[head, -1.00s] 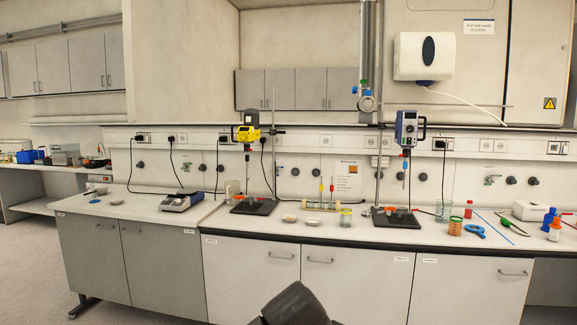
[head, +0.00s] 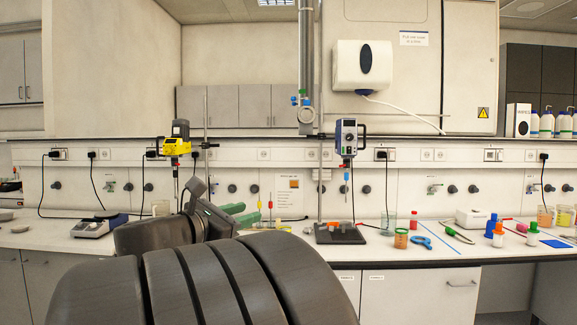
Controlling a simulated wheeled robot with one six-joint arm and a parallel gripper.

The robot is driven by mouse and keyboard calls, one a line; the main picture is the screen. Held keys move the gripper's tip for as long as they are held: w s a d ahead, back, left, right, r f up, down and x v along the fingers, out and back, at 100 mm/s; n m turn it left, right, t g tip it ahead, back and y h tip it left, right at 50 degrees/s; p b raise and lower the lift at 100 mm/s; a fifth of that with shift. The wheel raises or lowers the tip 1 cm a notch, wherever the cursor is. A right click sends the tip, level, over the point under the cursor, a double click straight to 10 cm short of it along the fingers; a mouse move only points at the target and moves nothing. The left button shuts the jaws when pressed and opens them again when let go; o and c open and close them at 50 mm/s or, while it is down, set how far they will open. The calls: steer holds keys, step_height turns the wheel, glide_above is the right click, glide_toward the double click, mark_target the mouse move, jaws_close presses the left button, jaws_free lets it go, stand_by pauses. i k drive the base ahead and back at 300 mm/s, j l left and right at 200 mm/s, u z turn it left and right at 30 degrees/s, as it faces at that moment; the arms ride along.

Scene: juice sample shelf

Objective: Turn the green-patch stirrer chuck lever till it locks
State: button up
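Two overhead stirrers hang on stands at the back of the bench: a yellow one (head: 177,146) at left and a blue-grey one (head: 347,138) right of centre. Each has a shaft hanging down; a small blue part (head: 345,189) shows on the blue-grey one's shaft. My arm hides the foot of the yellow stirrer's stand.
A black stand base (head: 352,237) is under the blue-grey stirrer.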

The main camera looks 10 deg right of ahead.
mark_target(347, 162)
steer(key=i+l, duration=2.2)
steer(key=l, duration=0.15)
steer(key=i+j+u, duration=0.05)
